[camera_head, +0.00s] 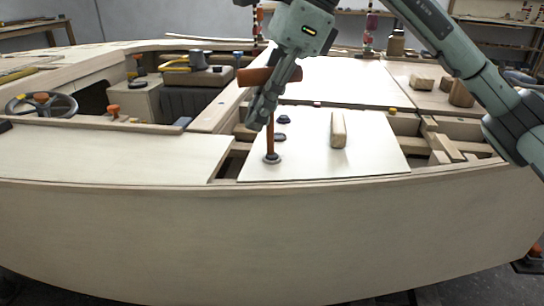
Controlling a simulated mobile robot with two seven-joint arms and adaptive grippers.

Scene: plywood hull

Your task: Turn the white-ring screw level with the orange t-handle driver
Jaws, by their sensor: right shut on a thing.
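My right gripper (262,112) comes down from the top right, shut on the orange t-handle driver (252,77). The driver's crossbar shows on both sides of the fingers, and its shaft stands roughly upright below them. The shaft's lower end meets a screw with a pale ring (272,158) near the front edge of the pale plywood panel (345,163). The driver hides most of the screw head, so I cannot tell whether it is level. My left gripper is not in view.
Two dark round pieces, one farther back (283,119) and one nearer (280,137), sit just right of the driver. A wooden block (338,130) stands on the panel. Wood pieces (446,148) lie in the framed gap at right. The left front deck (110,155) is clear.

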